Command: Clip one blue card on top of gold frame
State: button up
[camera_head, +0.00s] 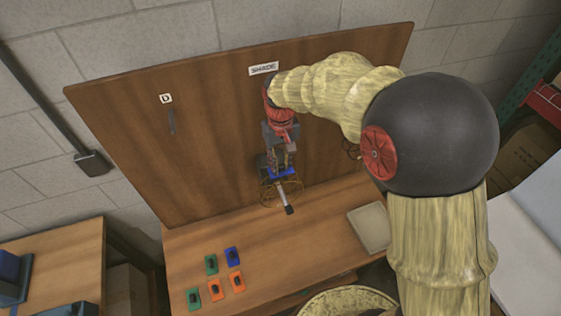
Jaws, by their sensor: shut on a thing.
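My gripper (282,163) points down in front of the upright wooden board. It is shut on a blue card (284,173). The card lies at the top of the round gold wire frame (265,196); I cannot tell whether the two touch. A grey-white rod with a dark end (287,200) shows within the frame and juts toward the front. The gripper and card hide part of the frame's top. Another blue card (233,254) lies on the table at the front left.
Green cards (211,265) and orange cards (237,282) lie near the blue one on the wooden table (300,243). A pale tray (370,227) is at the right. The board (200,140) behind has "D" and "SHADE" labels. The table's middle is clear.

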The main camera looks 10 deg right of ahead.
jog(key=shift+f+b, duration=0.9)
jog(key=shift+f, duration=0.7)
dwell(1.3)
jog(key=shift+r, duration=0.1)
dwell(0.3)
jog(key=o, duration=1)
notch_tip(320, 180, up, 12)
jog(key=shift+f, duration=0.1)
